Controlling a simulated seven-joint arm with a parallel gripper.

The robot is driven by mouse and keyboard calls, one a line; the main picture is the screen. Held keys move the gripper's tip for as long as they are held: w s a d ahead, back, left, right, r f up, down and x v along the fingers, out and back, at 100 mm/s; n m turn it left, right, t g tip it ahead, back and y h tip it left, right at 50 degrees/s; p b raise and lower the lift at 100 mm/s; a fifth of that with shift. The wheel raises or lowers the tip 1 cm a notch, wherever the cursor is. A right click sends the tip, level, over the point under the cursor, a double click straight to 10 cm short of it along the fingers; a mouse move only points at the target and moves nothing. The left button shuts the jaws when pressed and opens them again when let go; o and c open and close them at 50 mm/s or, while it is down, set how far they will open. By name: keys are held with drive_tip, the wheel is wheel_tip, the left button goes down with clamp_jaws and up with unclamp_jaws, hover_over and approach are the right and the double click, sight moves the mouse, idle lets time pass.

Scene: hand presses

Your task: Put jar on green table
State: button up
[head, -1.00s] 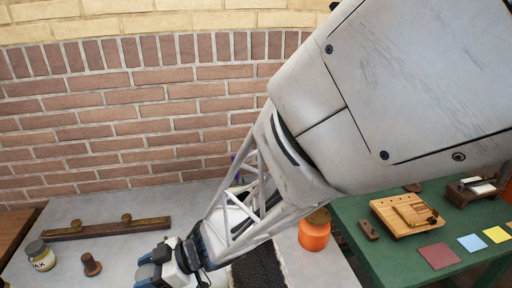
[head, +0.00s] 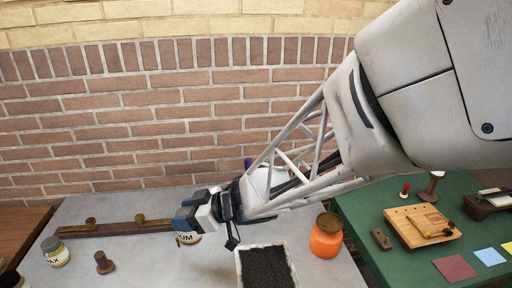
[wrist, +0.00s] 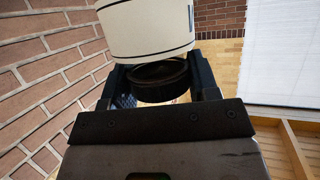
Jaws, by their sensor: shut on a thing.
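My gripper (head: 186,219) is shut on a small jar (head: 189,238) with a cream side, a yellowish band and dark lettering ending in "UM". The jar hangs over the grey table, mostly hidden behind the fingers. In the wrist view the jar (wrist: 145,28) has a pale body and a dark lid (wrist: 158,82), and the lid sits between the fingers. The green table (head: 400,265) stands at the right, apart from the gripper.
A wax jar (head: 55,252), a brown knob (head: 104,262), a long wooden bar (head: 115,229), a black-topped tray (head: 240,270) and an orange jar (head: 325,240) stand on the grey table. The green table holds a wooden board (head: 420,228) and coloured squares (head: 455,269); its left front is clear.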

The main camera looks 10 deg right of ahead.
drive_tip(key=w+d+m+t+h, duration=0.4)
drive_tip(key=w+d, duration=0.5)
drive_tip(key=d, duration=0.5)
drive_tip(key=w+d+m+t+h, duration=0.4)
drive_tip(key=w+d, duration=0.5)
drive_tip(key=d, duration=0.5)
drive_tip(key=d+m+h, duration=0.8)
drive_tip(key=d+m, duration=0.1)
drive_tip(key=d, duration=2.3)
wheel_tip(320, 180, down, 17)
drive_tip(key=s+t, duration=0.1)
drive_tip(key=shift+d, duration=0.45)
drive_tip(key=w+d, duration=0.3)
drive_tip(key=w, duration=0.4)
drive_tip(key=w+d+f, duration=0.1)
drive_tip(key=w+d, duration=0.3)
drive_tip(key=w, duration=0.3)
drive_tip(key=shift+d+f, duration=0.2)
drive_tip(key=shift+f, duration=0.1)
drive_tip(key=shift+w, duration=0.1)
